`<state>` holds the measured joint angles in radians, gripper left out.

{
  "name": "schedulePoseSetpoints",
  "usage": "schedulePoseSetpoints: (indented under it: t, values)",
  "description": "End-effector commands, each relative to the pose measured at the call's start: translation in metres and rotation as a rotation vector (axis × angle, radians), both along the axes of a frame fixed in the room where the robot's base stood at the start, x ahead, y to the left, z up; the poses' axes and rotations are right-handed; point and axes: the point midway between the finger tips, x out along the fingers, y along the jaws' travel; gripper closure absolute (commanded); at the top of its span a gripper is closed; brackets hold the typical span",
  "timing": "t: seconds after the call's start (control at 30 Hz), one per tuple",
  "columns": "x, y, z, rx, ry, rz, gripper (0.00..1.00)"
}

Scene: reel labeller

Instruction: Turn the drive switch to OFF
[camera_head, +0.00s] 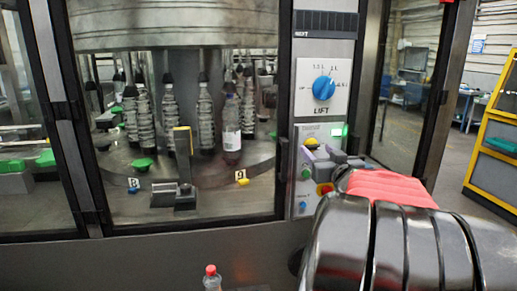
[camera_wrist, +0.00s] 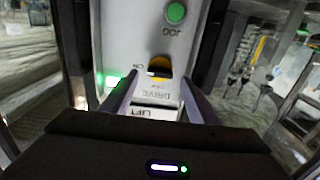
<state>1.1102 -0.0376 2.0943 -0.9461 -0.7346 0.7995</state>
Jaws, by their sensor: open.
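The drive switch (camera_wrist: 159,65) is a yellow disc with a dark handle on the pale control panel. The wrist view shows it upside down, with an ON label beside it and DRIVE lettering near it. Its handle appears to lie crosswise, but I cannot tell the exact setting. In the head view the switch shows as a small yellow patch (camera_head: 310,142), partly hidden by my gripper (camera_head: 314,156). In the wrist view my gripper (camera_wrist: 159,80) is open, its fingers on either side and just short of the switch. Contact is not clear.
A blue LIFT knob (camera_head: 324,88) sits above. Glazed machine doors flank the panel. A red-capped bottle (camera_head: 211,275) stands in front.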

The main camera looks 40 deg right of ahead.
Motion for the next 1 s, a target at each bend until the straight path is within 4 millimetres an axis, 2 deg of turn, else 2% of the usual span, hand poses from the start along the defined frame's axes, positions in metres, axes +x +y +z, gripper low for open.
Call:
schedulePoseSetpoints:
  t: [0.2, 0.53, 1.0]
  values:
    - [0.016, -0.009, -0.001, 0.001, 0.000, 0.001, 0.46]
    - [0.018, -0.010, 0.000, 0.000, 0.000, 0.000, 0.46]
    - [0.018, -0.009, 0.000, 0.000, 0.000, 0.001, 0.78]
